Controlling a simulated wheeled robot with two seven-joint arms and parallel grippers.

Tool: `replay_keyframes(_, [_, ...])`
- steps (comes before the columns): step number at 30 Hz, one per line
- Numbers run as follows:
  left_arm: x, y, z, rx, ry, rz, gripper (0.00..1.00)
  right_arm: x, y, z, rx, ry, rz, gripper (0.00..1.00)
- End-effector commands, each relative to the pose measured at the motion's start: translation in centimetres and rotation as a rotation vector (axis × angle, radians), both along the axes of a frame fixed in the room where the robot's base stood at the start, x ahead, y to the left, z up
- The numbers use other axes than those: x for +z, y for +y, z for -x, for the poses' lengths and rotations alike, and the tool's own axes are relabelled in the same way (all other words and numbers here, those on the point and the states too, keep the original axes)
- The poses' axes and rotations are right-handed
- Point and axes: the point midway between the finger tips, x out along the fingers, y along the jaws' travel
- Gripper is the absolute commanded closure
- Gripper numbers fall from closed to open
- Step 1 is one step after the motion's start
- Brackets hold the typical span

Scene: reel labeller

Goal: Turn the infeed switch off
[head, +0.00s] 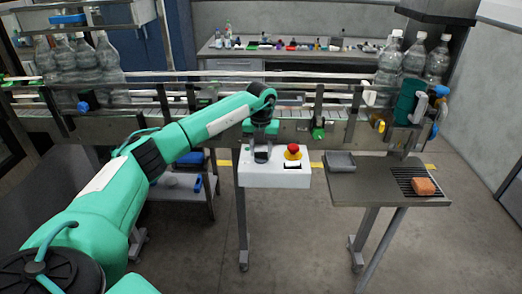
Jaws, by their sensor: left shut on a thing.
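A white control box (275,182) stands on a post in front of the conveyor. It carries a red mushroom button (293,150) with a yellow base on its right side and a dark slot-like part below the button. My left gripper (262,157) points down at the left part of the box top and is shut on the infeed switch there. The gripper hides the switch, so its position cannot be told. My right gripper is not in view.
The conveyor (150,117) runs behind the box, with clear bottles (413,58) at both ends. A cluttered bench stands at the back.

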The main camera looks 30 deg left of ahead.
Motion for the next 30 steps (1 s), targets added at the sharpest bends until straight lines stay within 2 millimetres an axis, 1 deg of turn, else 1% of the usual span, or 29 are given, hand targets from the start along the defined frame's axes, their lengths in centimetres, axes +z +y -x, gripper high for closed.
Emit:
replay_keyframes(3, [0.22,0.09,-0.09,0.055,-0.005,0.000,0.82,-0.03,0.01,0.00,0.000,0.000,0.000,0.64])
replay_keyframes(9, [0.24,0.09,-0.10,0.112,-0.005,0.000,0.82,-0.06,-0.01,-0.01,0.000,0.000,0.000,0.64])
replay_keyframes(25, [0.27,0.12,-0.11,0.132,-0.006,-0.001,0.82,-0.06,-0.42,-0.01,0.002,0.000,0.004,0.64])
replay_keyframes(26, [0.27,0.12,-0.11,0.132,-0.006,-0.001,0.53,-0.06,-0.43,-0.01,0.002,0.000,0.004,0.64])
replay_keyframes(28, [0.24,0.10,-0.10,0.132,-0.005,0.000,0.39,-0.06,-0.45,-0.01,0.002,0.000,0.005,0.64])
replay_keyframes(29, [0.22,0.10,-0.09,0.131,-0.004,0.000,0.37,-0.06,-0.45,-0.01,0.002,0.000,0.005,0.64])
replay_keyframes(30, [0.19,0.08,-0.08,0.131,-0.004,0.000,0.37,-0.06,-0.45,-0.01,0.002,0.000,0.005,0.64])
